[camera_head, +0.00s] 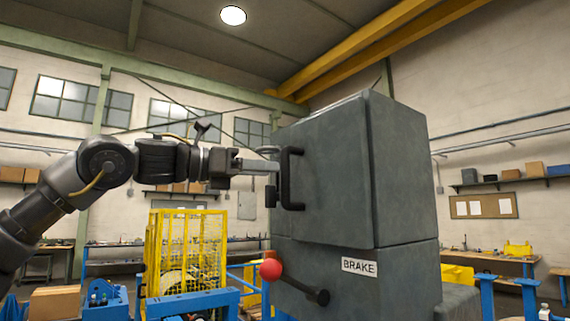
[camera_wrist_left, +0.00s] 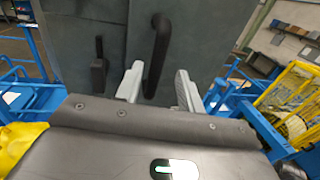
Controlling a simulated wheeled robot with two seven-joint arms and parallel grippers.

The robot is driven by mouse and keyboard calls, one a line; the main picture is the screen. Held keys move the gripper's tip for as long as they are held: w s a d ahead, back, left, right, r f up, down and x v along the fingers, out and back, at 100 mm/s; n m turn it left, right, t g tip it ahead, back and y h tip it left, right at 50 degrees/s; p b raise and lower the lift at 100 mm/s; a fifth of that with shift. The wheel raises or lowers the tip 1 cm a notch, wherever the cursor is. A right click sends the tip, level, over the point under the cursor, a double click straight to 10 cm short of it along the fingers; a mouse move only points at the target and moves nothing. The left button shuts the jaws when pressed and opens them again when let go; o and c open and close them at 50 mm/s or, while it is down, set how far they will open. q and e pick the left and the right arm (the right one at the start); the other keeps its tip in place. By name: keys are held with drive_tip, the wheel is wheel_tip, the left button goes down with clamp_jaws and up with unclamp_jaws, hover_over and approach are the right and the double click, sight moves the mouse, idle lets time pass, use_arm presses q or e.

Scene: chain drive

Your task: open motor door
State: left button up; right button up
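The grey motor housing (camera_head: 405,180) stands right of centre in the head view. Its upper front panel, the door (camera_head: 335,190), carries a black upright bar handle (camera_head: 290,180); no open gap shows along the door's edges. My left gripper (camera_head: 272,160) reaches in from the left at the upper part of the handle. In the left wrist view its two pale fingers (camera_wrist_left: 158,88) are spread, with the handle (camera_wrist_left: 160,45) between them. A gap shows on both sides of the handle, so the fingers are not closed on it. My right gripper is in neither view.
A brake lever with a red ball (camera_head: 271,269) sticks out below the door, beside a BRAKE label (camera_head: 359,266). A yellow mesh cage (camera_head: 186,250) stands behind at left, with blue frames (camera_head: 205,300) near it. Open air lies left of the door.

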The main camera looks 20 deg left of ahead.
sight(286, 201)
use_arm(q)
drive_tip(key=p+x, duration=0.1)
drive_tip(key=x, duration=0.4)
drive_tip(key=shift+w+a+p, duration=0.2)
drive_tip(key=shift+a+p, duration=0.05)
drive_tip(key=shift+p, duration=0.15)
drive_tip(key=shift+d, duration=0.35)
drive_tip(key=shift+w+f, duration=0.1)
drive_tip(key=shift+w, duration=0.05)
clamp_jaws()
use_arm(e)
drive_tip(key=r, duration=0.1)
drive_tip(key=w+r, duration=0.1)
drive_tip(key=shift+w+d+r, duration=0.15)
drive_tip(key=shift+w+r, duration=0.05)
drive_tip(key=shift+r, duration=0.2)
